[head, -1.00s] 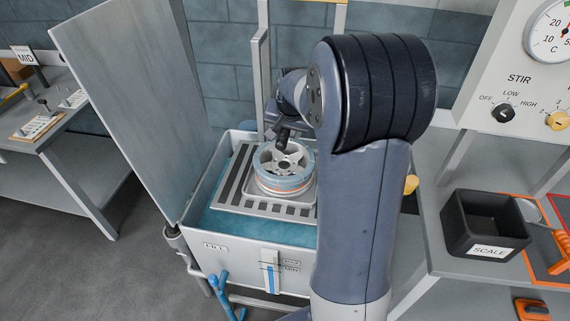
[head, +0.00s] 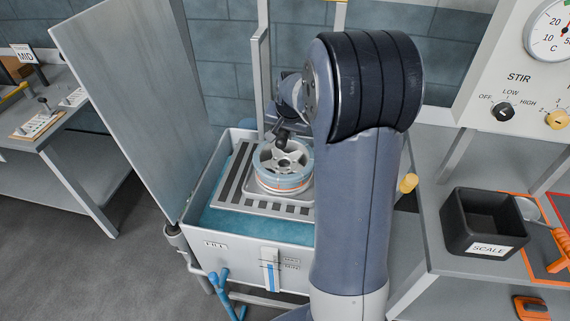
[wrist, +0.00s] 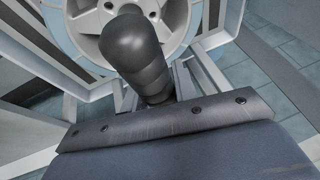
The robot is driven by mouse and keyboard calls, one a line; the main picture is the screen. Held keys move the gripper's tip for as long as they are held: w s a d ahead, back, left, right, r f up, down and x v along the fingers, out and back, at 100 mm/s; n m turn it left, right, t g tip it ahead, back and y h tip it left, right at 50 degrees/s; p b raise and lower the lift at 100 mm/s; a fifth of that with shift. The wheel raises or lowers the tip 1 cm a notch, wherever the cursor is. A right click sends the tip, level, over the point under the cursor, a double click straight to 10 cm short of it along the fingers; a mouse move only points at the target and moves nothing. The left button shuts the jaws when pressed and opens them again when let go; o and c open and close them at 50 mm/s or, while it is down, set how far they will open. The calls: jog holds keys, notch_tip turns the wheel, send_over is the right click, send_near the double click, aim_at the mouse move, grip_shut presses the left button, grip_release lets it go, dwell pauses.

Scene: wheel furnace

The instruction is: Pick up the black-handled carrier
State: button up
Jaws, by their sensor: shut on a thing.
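The carrier's black handle (wrist: 140,52) stands large in the wrist view, just ahead of the grey metal edge of my gripper. In the head view the dark handle (head: 281,136) shows above the wheel, partly mixed with my wrist. My gripper (head: 287,122) is shut on the handle; its fingertips are mostly hidden. The silver spoked wheel (head: 284,163), with a pale blue rim and an orange line, sits upright-axis below the handle, on the pale carrier base (head: 303,193). The wheel also shows behind the handle in the wrist view (wrist: 88,20).
Carrier and wheel are over a slotted grate (head: 232,184) in an open tank (head: 225,252) of blue liquid. A tall grey lid panel (head: 130,95) stands at left and a post (head: 259,75) behind. A bench with a black scale box (head: 484,245) is at right.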

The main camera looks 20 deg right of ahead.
grip_shut()
jog(key=shift+w+r, duration=0.15)
jog(key=shift+r, duration=0.25)
notch_tip(320, 180, up, 10)
jog(key=shift+f+b, duration=0.25)
jog(key=shift+b, duration=0.15)
dwell(1.4)
